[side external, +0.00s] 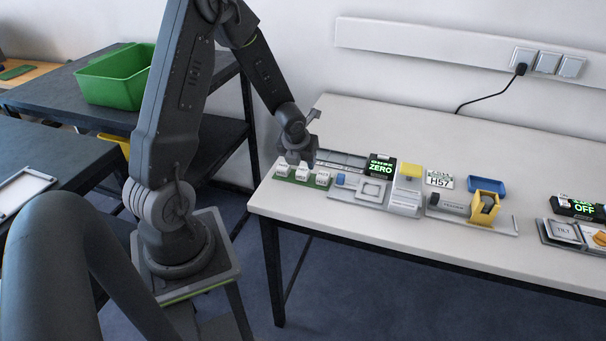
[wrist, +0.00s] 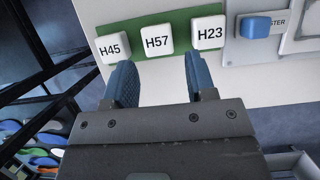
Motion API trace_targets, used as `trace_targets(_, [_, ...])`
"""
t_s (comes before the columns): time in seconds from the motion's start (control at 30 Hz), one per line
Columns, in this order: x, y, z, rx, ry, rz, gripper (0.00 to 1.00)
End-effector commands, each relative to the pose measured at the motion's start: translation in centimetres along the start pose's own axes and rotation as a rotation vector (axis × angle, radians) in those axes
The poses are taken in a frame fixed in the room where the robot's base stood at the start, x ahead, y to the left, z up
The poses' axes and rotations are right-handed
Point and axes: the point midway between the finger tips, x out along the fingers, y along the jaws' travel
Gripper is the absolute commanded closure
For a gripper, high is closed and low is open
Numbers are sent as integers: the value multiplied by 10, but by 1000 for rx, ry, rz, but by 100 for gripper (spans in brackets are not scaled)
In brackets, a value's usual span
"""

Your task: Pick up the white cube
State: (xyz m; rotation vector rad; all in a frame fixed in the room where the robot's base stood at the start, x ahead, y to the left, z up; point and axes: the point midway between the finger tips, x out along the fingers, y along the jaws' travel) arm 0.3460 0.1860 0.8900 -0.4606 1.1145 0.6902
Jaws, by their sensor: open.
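Three white cubes sit in a row on a green strip (wrist: 182,43) at the left end of the white table. In the wrist view they read H45 (wrist: 113,48), H57 (wrist: 157,40) and H23 (wrist: 208,33) from left to right. They also show small in the side view, the left one (side external: 282,170), the middle one (side external: 302,173) and the right one (side external: 322,179). My gripper (wrist: 160,78) is open and empty, its two blue fingers apart. In the wrist view the fingertips lie just below the row, on either side of the H57 cube. The height gap is hard to tell.
Right of the strip is a grey station with a blue block (wrist: 255,27) and a display reading ZERO (side external: 381,167). A yellow block (side external: 411,171), an H57 label (side external: 439,180), a blue tray (side external: 487,185) and a yellow holder (side external: 486,205) stand further right. The table's front edge is close.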

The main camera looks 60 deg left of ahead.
Motion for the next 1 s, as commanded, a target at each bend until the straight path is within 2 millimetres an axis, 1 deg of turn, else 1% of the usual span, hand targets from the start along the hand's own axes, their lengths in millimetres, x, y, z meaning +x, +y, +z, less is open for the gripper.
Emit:
trace_targets(0.13, [10,1,0,0,1,0,49])
trace_targets(0.3, [33,3,-1,1,3,0,49])
trace_targets(0.43, [46,3,-1,1,1,0,49])
trace_targets(0.57, [52,3,0,1,0,0,49])
trace_targets(0.8, [53,3,0,-1,-1,0,49])
trace_targets(1.0, [53,3,0,0,-1,0,68])
